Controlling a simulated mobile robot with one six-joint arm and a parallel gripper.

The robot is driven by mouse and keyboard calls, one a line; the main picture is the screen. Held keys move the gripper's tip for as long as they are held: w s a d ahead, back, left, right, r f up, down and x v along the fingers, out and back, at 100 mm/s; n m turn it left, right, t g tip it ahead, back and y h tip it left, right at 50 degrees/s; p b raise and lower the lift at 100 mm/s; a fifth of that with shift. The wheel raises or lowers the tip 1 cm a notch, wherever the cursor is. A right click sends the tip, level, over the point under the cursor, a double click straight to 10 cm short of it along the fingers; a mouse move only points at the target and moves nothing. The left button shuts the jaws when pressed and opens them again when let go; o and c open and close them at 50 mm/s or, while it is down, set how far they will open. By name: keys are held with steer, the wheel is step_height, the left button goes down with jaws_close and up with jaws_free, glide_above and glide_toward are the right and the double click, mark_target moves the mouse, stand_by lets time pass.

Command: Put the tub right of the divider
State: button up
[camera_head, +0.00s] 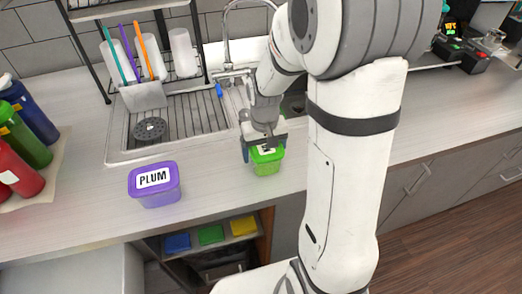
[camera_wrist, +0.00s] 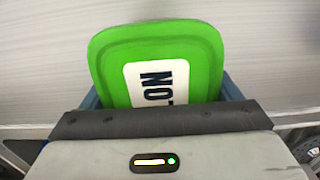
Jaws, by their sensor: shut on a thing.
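A green tub (camera_head: 266,163) with a white label sits at the front of the counter, before the sink. In the wrist view its green lid (camera_wrist: 205,45) fills the middle, and the label reads "NOT" before it is cut off by my gripper's body. My gripper (camera_head: 264,150) points down over the tub and is shut on it, one finger at each side. Whether the tub touches the counter is hard to tell. A purple tub (camera_head: 155,185) labelled PLUM stands upright on the counter to the left, apart from my gripper. I cannot make out which thing is the divider.
A sink with a drainboard (camera_head: 190,122) and a tap (camera_head: 226,45) lies behind the tubs. Several bottles (camera_head: 22,140) stand at the far left. An open shelf below the counter holds blue, green (camera_head: 211,235) and yellow items. Bare counter (camera_head: 215,170) lies between the tubs.

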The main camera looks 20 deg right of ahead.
steer(key=shift+f, duration=0.1)
steer(key=shift+f, duration=0.1)
steer(key=o, duration=1.2)
